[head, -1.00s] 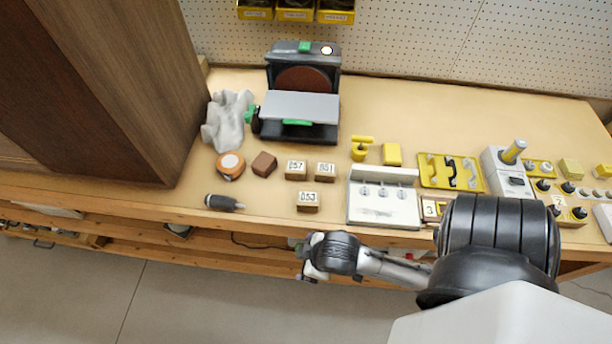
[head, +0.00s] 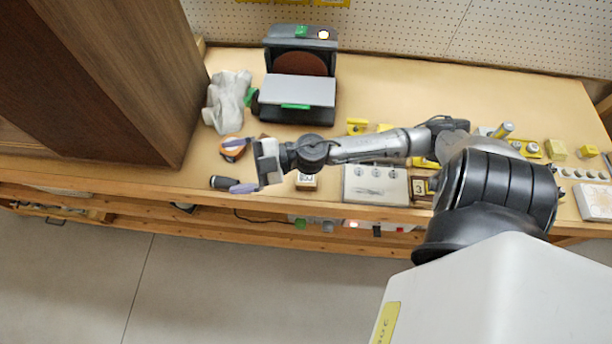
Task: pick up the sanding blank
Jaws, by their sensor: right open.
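The sanding blank, a plain brown block seen earlier between the tape measure and the numbered blocks, is now hidden behind my right gripper. My right gripper (head: 242,165) is over the front left of the bench, its fingers spread and pointing left, with nothing visible between them. One fingertip overlaps the orange and black tape measure (head: 232,154); the other is beside the dark-handled tool (head: 222,182). Whether the gripper touches anything, and its height above the bench, I cannot tell. My left gripper is not in view.
A disc sander (head: 300,92) stands at the back, with a crumpled grey cloth (head: 227,101) left of it. A numbered block (head: 306,182) shows below my right forearm; others are hidden. A tall wooden cabinet (head: 115,75) bounds the left. A white tray (head: 375,186) lies right.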

